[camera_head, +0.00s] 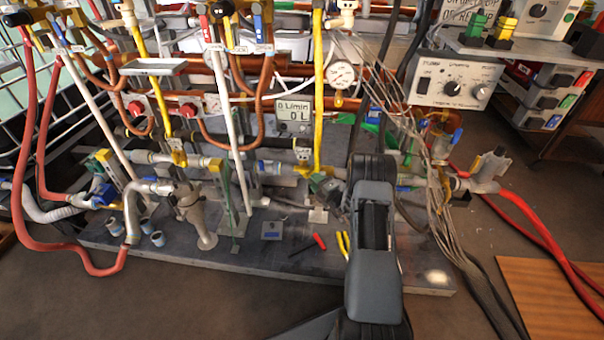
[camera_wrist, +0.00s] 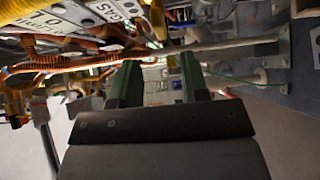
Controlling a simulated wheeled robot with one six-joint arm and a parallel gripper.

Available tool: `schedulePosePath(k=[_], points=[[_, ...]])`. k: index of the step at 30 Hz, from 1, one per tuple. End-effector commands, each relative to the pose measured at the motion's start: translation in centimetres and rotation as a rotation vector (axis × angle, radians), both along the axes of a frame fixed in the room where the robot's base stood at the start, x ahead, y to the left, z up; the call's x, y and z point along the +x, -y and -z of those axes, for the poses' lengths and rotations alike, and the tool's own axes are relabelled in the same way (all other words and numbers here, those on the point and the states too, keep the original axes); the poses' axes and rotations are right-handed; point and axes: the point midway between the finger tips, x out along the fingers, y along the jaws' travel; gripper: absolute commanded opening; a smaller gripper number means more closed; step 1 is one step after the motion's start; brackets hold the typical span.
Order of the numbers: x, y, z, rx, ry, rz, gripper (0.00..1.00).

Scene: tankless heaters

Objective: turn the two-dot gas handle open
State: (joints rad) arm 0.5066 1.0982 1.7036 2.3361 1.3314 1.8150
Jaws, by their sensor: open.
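Yellow gas pipes run down the heater rig in the head view, with a yellow fitting at the foot of the left pipe (camera_head: 178,155) and another at the foot of the middle pipe (camera_head: 303,168). I cannot make out two dots on any handle, so I cannot tell which is the two-dot gas handle. My gripper (camera_wrist: 160,88) shows in the wrist view with its two green fingers apart and nothing clearly between them. Pipes and fittings lie beyond the fingertips. In the head view my arm stands in front of the rig's right part and hides some of it.
A pressure gauge (camera_head: 341,75), a flow display (camera_head: 294,112) and a grey control box (camera_head: 450,80) sit around the rig. Loose wires (camera_head: 440,205) hang at right. Red-handled (camera_head: 319,241) and yellow-handled (camera_head: 343,244) tools lie on the base board. Red hoses cross the floor.

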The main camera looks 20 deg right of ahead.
Motion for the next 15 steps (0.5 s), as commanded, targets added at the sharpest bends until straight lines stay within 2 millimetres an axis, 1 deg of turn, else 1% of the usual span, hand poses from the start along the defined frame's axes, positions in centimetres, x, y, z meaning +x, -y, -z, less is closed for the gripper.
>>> schedulePosePath(k=[1, 6, 12, 15], points=[[1.1, -0.4, 0.3, 0.0, 0.002, -0.003, 0.41], [4.1, -1.3, 0.3, -0.001, 0.002, -0.003, 0.41], [6.9, -2.0, 0.2, -0.003, 0.002, -0.002, 0.41], [7.8, -2.3, 0.2, -0.001, 0.0, -0.002, 0.41]])
